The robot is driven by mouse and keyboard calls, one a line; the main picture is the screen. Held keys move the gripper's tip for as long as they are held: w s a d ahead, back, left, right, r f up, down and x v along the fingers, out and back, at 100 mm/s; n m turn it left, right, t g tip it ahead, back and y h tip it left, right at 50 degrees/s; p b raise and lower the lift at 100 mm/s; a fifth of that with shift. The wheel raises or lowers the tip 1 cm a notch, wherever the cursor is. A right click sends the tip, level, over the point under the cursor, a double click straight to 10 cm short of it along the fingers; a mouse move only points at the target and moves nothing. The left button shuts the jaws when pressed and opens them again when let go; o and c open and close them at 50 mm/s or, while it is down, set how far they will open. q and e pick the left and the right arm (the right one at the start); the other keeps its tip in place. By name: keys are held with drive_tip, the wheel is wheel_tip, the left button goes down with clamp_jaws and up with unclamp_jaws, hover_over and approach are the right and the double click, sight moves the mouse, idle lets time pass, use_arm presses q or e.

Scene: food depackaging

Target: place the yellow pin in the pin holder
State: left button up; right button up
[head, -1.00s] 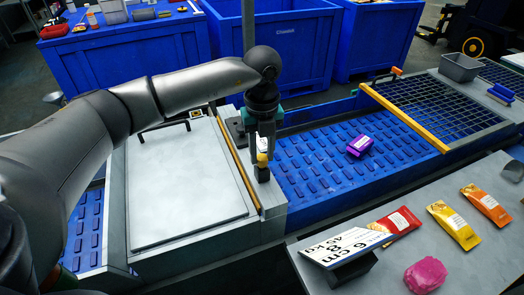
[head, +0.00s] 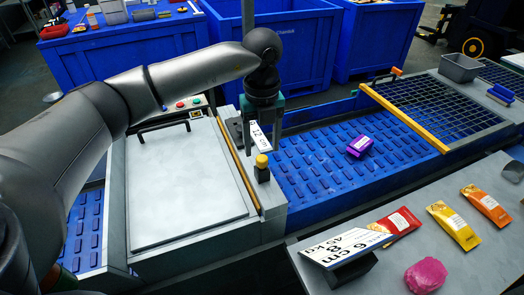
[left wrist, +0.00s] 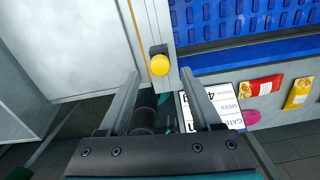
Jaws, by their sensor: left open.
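The yellow pin (head: 262,161) shows as a rounded yellow head on top of the small black pin holder (head: 262,175), at the near end of the rail beside the grey lid. Its shaft is hidden, and it looks upright and seated. In the left wrist view the yellow head (left wrist: 160,66) lies beyond the fingertips, with part of the black holder (left wrist: 158,49) behind it. My left gripper (head: 263,145) is open and empty, above the pin and apart from it. Its two spread fingers also show in the left wrist view (left wrist: 161,77). My right gripper is not seen.
A blue conveyor (head: 320,180) carrying a purple packet (head: 359,146) runs to the right. A yellow bar (head: 405,116) edges the grid. The front table (head: 350,220) holds food packets and a pink lump (head: 426,275).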

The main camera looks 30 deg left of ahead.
sight(262, 158)
use_arm(q)
wheel_tip(262, 158, up, 9)
idle(1.4)
